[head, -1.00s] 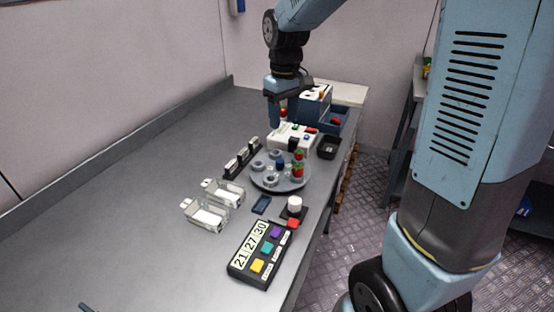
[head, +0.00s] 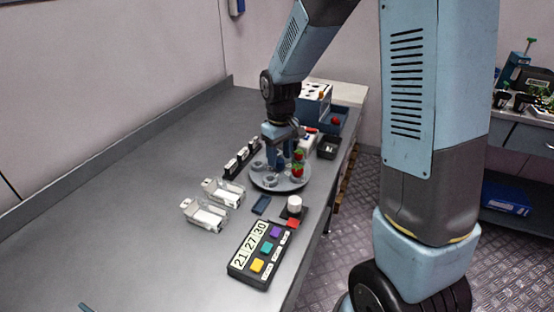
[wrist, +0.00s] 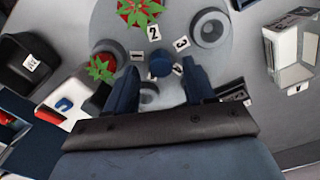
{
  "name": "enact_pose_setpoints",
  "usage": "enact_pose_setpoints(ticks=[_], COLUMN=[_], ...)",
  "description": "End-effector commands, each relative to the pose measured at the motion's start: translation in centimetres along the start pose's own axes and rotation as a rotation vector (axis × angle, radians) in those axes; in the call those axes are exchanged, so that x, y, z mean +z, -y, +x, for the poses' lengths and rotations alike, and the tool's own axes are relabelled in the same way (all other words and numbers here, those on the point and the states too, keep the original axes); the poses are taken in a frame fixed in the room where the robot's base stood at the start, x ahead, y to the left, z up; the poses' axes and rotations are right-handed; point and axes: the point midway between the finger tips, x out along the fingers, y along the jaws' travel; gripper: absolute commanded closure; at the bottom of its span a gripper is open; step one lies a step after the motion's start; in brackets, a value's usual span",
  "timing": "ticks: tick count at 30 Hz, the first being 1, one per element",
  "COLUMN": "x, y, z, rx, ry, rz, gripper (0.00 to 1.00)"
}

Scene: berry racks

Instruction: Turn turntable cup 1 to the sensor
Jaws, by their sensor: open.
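The round grey turntable (head: 270,185) stands on the bench under my gripper (head: 285,165). In the wrist view the turntable (wrist: 185,15) carries a dark blue centre knob (wrist: 160,64) and number labels. A strawberry with leaves (wrist: 103,66) sits by the label that looks like 1 (wrist: 136,56); another strawberry (wrist: 138,12) is by label 2 (wrist: 154,33). An empty grey cup (wrist: 210,27) is by label 3 (wrist: 181,43). My gripper (wrist: 160,74) is open, its fingers on either side of the knob; contact cannot be told. Another cup (wrist: 148,93) is partly hidden between the fingers.
A white device (wrist: 66,100) with a blue mark, perhaps the sensor, stands left of the turntable in the wrist view. A black bin (head: 328,146) is behind right. Clear cases (head: 205,214), a button panel (head: 258,255) and a white knob (head: 294,204) are nearer.

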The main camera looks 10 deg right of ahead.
Motion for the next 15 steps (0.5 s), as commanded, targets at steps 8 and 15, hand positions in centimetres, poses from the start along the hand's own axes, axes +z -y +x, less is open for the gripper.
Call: enact_pose_setpoints(ticks=[8, 15], x=[0.0, 0.0], y=[0.0, 0.1], z=[1.9, 1.9], rx=[0.000, 0.000], ry=[0.001, 0.000], rz=[-0.001, -0.001], gripper=[0.46, 0.46])
